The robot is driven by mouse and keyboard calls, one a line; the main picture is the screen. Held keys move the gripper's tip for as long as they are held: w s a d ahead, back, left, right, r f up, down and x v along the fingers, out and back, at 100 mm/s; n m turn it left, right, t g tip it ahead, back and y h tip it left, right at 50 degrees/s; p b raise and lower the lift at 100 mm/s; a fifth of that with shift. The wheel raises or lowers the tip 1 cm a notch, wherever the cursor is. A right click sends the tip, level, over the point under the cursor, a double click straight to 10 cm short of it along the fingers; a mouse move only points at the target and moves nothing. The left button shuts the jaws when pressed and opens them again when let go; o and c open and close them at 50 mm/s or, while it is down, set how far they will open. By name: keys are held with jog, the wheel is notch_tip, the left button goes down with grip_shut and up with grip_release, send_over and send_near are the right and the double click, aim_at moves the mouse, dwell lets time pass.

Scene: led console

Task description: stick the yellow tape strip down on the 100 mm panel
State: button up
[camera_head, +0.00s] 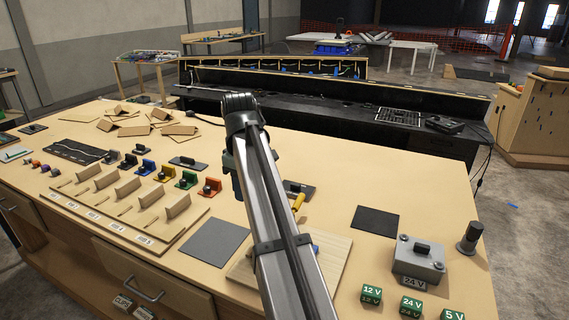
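My arm crosses the middle of the bench, and my gripper is hidden behind it. I cannot tell what it holds. A small yellow piece (298,202) shows just right of the arm, beside a black block (300,188); I cannot tell whether it is the tape strip. A yellow holder (165,174) stands in a row of coloured holders left of the arm. A wooden rack (115,217) at the left holds several upright wooden panels with white labels too small to read, so I cannot tell which panel is the 100 mm one.
A grey mat (215,243) and a pale board (335,262) lie near the arm. At the right are a black mat (375,220), a grey 24 V box (418,260), a dark cylinder (468,238) and green voltage blocks (411,305). Loose wooden pieces (133,130) lie far left.

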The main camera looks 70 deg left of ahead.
jog(key=r+n, duration=0.1)
send_over(235, 213)
notch_tip(235, 213, down, 14)
jog(key=shift+d+r, duration=0.1)
jog(key=shift+r, duration=0.05)
notch_tip(235, 213, up, 14)
jog(key=a, duration=0.1)
jog(key=w+f+m+t, duration=0.1)
jog(key=w, duration=0.7)
jog(key=w+f+m, duration=0.1)
jog(key=w+f, duration=0.1)
jog(key=w, duration=0.6)
jog(key=shift+w+d+f+t, duration=0.2)
jog(key=shift+f+t, duration=0.1)
jog(key=shift+t, duration=0.1)
